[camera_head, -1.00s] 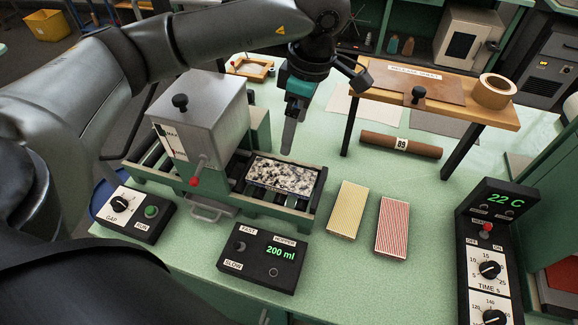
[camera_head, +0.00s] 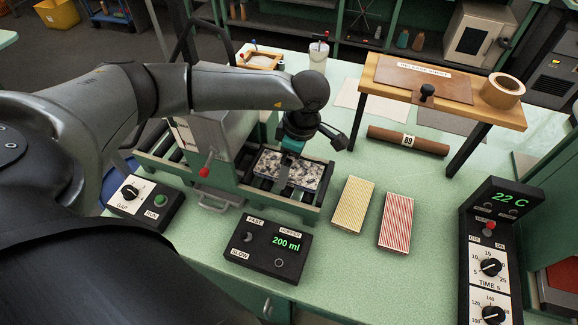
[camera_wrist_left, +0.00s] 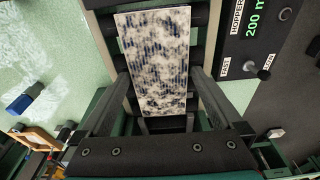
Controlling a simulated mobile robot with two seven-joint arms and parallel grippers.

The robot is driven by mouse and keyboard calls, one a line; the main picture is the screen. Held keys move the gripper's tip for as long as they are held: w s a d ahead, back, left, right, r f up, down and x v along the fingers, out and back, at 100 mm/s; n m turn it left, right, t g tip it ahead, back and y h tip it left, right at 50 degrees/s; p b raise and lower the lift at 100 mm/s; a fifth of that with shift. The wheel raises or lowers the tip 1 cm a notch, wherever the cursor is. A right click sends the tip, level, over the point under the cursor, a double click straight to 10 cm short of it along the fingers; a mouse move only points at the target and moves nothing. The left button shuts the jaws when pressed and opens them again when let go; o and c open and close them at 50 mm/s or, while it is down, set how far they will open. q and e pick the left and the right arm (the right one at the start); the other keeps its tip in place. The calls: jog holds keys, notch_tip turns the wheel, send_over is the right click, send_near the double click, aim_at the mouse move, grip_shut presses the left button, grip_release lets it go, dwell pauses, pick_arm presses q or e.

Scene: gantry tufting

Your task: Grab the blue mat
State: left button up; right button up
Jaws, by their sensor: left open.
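The blue mat (camera_head: 308,174) lies flat on the roller bed in front of the grey hopper machine. Its dark blue ribbed surface is patchily covered with white. It fills the middle of the left wrist view (camera_wrist_left: 158,58). My left gripper (camera_head: 284,184) is above the mat, pointing down, and hides part of it in the head view. In the left wrist view the two fingers (camera_wrist_left: 160,74) are spread on either side of the near part of the mat, with nothing held. I cannot tell whether the fingertips touch it. My right gripper is not in view.
Green rails (camera_head: 268,205) flank the roller bed. The hopper box (camera_head: 215,140) stands left, partly hidden by my arm. A hopper panel reading 200 ml (camera_head: 266,247) is in front. Yellow (camera_head: 353,205) and red (camera_head: 396,221) striped mats lie right. A wooden shelf (camera_head: 440,100) stands behind.

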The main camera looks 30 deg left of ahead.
pick_arm(q)
jog(key=shift+f, duration=0.1)
jog(key=shift+c, duration=0.2)
jog(key=c, duration=1)
jog(key=shift+r, duration=0.2)
jog(key=shift+c, duration=0.2)
